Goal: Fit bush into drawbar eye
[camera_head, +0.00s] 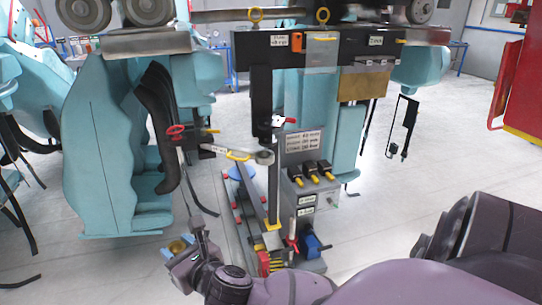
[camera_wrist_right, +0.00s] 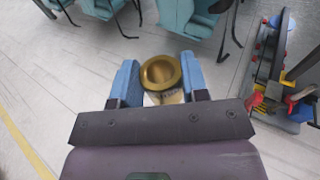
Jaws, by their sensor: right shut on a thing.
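The brass bush (camera_wrist_right: 160,72), a flanged ring, sits between the two blue fingers of my right gripper (camera_wrist_right: 159,84) in the right wrist view. The gripper is shut on it, and the bush's open round face shows. In the head view, my right gripper (camera_head: 177,249) is low at the left of centre, with the gold bush (camera_head: 178,246) at its tip. The drawbar eye (camera_head: 265,157) is the grey ring at the end of a bar, above and to the right of the gripper and well apart from it. My left gripper is not in view.
A tool stand (camera_head: 305,172) with black-and-yellow handles rises behind my right arm; its base carries red, yellow and blue parts. Teal coaster seats (camera_head: 105,150) hang at left. A red cabinet (camera_head: 520,85) is at far right. Pale floor (camera_head: 440,150) is open at right.

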